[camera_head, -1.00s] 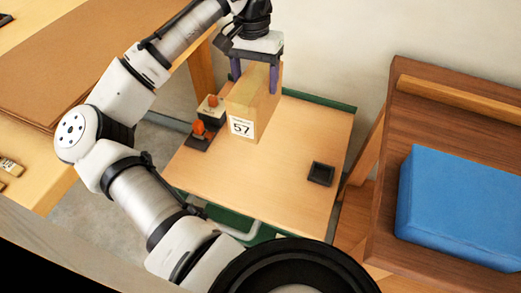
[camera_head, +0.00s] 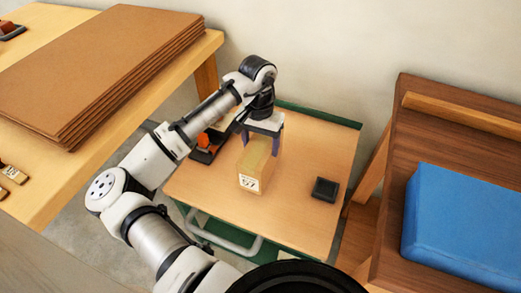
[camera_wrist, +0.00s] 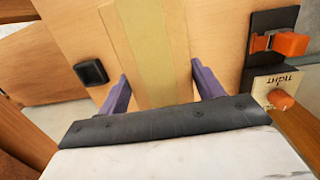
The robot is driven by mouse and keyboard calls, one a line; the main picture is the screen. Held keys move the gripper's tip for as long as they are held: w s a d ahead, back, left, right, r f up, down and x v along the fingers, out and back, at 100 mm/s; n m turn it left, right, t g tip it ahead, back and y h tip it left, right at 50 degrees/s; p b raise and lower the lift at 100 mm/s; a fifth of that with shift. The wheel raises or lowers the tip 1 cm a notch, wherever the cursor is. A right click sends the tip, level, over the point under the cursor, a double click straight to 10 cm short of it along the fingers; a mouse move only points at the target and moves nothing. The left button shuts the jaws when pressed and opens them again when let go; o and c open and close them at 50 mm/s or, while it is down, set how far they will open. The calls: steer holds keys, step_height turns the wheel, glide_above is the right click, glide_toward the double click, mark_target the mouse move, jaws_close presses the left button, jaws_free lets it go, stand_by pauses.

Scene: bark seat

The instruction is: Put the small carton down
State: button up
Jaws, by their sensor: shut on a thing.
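The small carton (camera_head: 255,168) is a tan box with a tape strip on top and a white label reading 57. It stands upright over the light wooden top of a small green-framed table (camera_head: 300,225); I cannot tell for sure whether its base touches the top. My gripper (camera_head: 262,142) is shut on the carton from above, a purple finger on each side. In the wrist view the carton (camera_wrist: 150,50) lies between the purple fingers (camera_wrist: 160,88). Its underside is hidden.
A dark square dish (camera_head: 325,190) is to the carton's right. Orange-topped items (camera_head: 205,142) are at its left, partly behind my arm. A blue block (camera_head: 465,215) lies on a brown bench at right. Brown sheets (camera_head: 95,70) are stacked at left. The table's front is clear.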

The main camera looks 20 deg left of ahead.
steer(key=shift+f, duration=1.7)
steer(key=o, duration=1.5)
steer(key=r, duration=0.8)
steer(key=w+r, duration=0.1)
steer(key=r, duration=0.3)
steer(key=shift+w+a+r, duration=0.1)
steer(key=shift+a+r, duration=0.05)
steer(key=shift+a, duration=0.2)
